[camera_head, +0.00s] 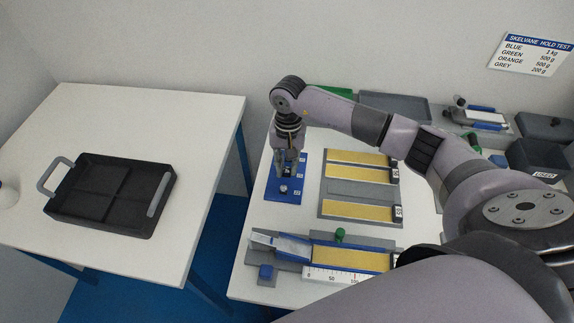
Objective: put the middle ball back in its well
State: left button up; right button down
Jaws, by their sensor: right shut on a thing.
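The blue ball stand (297,192) lies on the white bench under my right gripper. One shiny ball (284,188) sits in the well at its near end. My right gripper (286,173) points down over the middle part of the stand and is shut on a small ball that its fingers mostly hide. I cannot tell whether this ball touches its well. The far end of the stand is partly covered by the gripper. My left gripper is not in view.
To the right lies a grey tray with yellow strips (357,210). Nearer is a ramp with a blue rail and ruler (330,255). A black handled tray (105,195) stands on the left table, across a gap. Grey bins (540,158) stand at the far right.

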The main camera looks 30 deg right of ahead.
jog(key=shift+b, duration=0.35)
dwell(0.4)
jog(key=c, duration=1.4)
grip_release()
jog(key=shift+r, duration=0.1)
notch_tip(320, 180, up, 12)
jog(key=w, duration=0.1)
jog(key=shift+d, duration=0.45)
jog(key=shift+f, duration=0.2)
